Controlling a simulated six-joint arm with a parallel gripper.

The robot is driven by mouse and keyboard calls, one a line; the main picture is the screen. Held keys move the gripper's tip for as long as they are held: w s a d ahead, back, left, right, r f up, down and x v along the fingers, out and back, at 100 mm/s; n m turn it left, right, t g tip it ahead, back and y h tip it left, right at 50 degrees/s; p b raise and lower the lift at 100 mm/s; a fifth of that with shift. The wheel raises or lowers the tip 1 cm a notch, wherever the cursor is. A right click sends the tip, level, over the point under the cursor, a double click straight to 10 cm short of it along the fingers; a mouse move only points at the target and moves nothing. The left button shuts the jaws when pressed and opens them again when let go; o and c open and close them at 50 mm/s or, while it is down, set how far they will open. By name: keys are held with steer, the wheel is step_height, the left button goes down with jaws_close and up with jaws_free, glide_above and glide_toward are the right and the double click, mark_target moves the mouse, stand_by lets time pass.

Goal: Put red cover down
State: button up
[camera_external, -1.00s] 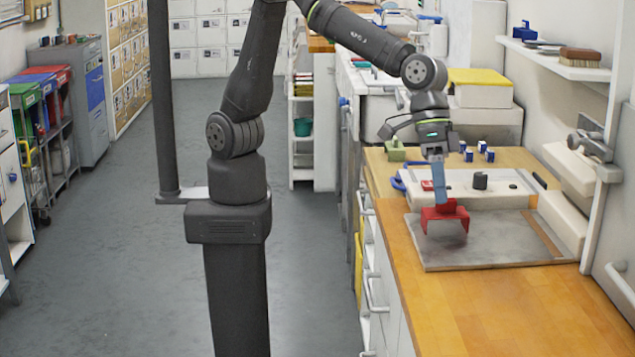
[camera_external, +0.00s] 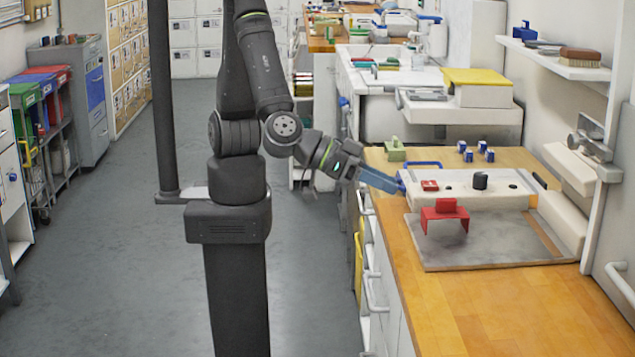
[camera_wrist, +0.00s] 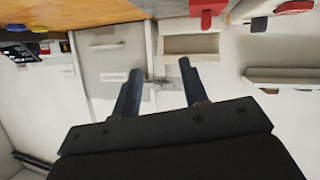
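The red cover (camera_external: 444,222) stands on the grey slab (camera_external: 490,252) on the wooden counter, with a small block-like handle on top. It is clear of my gripper. My gripper (camera_external: 399,187) is at the counter's left edge, left of the cover, by the white panel's left end. In the wrist view my gripper (camera_wrist: 158,75) shows two dark fingers apart with nothing between them. A red piece (camera_wrist: 207,10) shows at the top of the wrist view; I cannot tell whether it is the cover.
The white panel (camera_external: 455,193) behind the slab carries a red block (camera_external: 430,185) and a black knob (camera_external: 480,180). A green block (camera_external: 394,150) and several blue blocks (camera_external: 468,155) stand farther back. Drawer handles (camera_external: 376,290) jut from the counter's front. The near wooden counter (camera_external: 510,310) is clear.

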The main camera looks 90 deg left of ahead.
steer(key=s+a+y, duration=0.2)
steer(key=a+y, duration=0.1)
steer(key=a, duration=0.3)
glide_toward(437, 199)
steer(key=shift+t, duration=0.4)
steer(key=x, duration=0.4)
steer(key=a+x, duration=0.1)
steer(key=x, duration=0.1)
steer(key=shift+w+f, duration=0.1)
steer(key=shift+f, duration=0.05)
steer(key=shift+d+f+x, duration=0.1)
steer(key=shift+d+x, duration=0.05)
steer(key=shift+x, duration=0.85)
steer(key=shift+d+f+x, duration=0.1)
steer(key=shift+d+x, duration=0.1)
steer(key=shift+x, duration=0.8)
steer(key=shift+d+f+x, duration=0.1)
steer(key=shift+d+x, duration=0.05)
steer(key=shift+x, duration=0.8)
jaws_close()
